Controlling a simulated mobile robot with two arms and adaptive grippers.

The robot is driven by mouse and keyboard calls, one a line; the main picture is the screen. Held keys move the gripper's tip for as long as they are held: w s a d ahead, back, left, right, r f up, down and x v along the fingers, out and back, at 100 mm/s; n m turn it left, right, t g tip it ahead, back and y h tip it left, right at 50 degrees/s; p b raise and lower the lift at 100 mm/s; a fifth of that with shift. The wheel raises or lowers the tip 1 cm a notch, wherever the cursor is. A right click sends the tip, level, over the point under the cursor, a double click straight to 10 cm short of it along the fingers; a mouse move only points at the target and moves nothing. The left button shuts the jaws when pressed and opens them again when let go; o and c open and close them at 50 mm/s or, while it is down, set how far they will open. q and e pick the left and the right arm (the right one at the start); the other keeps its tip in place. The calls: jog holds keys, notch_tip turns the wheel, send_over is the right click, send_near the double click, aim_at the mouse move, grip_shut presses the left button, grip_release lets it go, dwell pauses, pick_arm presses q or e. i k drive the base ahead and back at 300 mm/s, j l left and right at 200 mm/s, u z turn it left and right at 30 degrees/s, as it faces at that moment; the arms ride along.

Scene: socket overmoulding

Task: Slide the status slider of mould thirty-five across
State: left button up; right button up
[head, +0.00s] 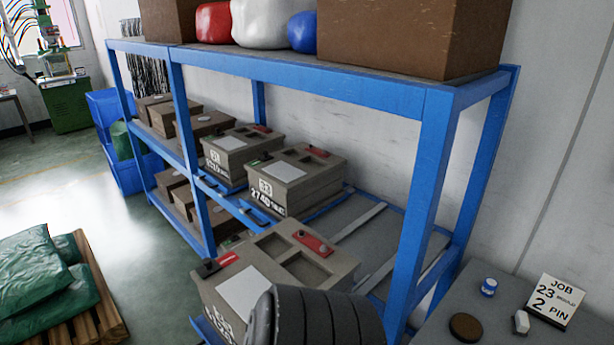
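The nearest grey-brown mould (330,268) sits at the shelf's front end, its front number partly cut off and not clearly legible. On its top left edge is a status slider (210,265) with a dark knob at the left and a red strip showing to its right. A second mould (300,200), marked 2740, and a third mould (222,172) stand farther back; green strips show on their front top edges. Their upper numbers are too small to read surely. A dark ribbed form hides part of the nearest mould's front.
The blue rack (300,80) has a post (425,200) right of the nearest mould, and an upper shelf with boxes above. A table (465,290) at lower right holds a job card (553,299) and small items. Green sacks (45,275) lie on a pallet at left.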

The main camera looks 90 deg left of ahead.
aim_at(209, 267)
jog(key=u, duration=3.35)
